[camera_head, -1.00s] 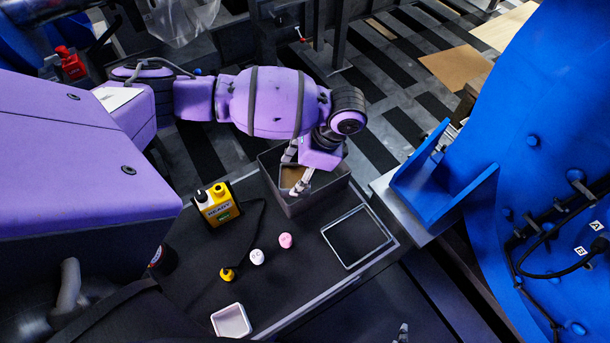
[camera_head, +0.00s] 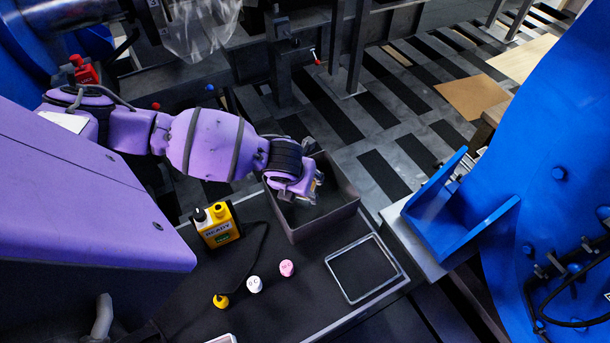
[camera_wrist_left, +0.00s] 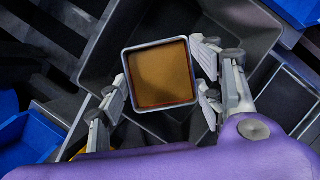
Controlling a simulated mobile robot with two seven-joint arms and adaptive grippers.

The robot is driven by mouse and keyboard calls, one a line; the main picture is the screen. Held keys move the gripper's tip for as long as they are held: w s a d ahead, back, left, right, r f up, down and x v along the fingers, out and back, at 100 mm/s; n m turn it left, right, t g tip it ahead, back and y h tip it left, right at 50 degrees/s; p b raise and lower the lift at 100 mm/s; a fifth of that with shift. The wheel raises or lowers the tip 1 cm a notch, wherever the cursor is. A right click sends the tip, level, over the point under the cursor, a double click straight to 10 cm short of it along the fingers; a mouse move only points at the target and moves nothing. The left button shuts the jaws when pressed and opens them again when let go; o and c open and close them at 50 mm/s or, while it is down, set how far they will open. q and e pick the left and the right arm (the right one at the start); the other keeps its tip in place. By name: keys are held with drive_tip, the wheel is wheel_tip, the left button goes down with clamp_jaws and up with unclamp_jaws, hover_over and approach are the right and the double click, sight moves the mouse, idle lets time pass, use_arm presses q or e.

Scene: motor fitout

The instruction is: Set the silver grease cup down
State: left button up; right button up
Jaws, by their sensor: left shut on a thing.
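The silver grease cup is a square cup with a silver rim and brown grease inside (camera_wrist_left: 160,77). In the left wrist view my left gripper (camera_wrist_left: 161,88) is shut on it, with fingers at its left and right sides. In the head view my left gripper (camera_head: 312,188) is over the dark grey open bin (camera_head: 320,224), and the wrist hides most of the fingers and the cup. The bin shows behind the cup in the wrist view (camera_wrist_left: 238,28). I cannot tell whether the cup touches the bin. My right gripper is not in view.
A yellow and black READY device (camera_head: 217,226), a pink cap (camera_head: 287,268), a white cap (camera_head: 254,284) and a yellow one (camera_head: 221,300) are on the dark table. A blue bracket (camera_head: 462,222) stands at right.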

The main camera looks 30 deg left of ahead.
use_arm(q)
wheel_tip(320, 180, down, 4)
drive_tip(key=shift+r, duration=0.25)
wheel_tip(320, 180, down, 4)
drive_tip(key=shift+r+b, duration=0.15)
drive_tip(key=shift+b, duration=0.2)
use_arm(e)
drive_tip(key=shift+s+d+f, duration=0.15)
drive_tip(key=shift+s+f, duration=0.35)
use_arm(q)
drive_tip(key=o, duration=1.1)
drive_tip(key=shift+o, duration=0.2)
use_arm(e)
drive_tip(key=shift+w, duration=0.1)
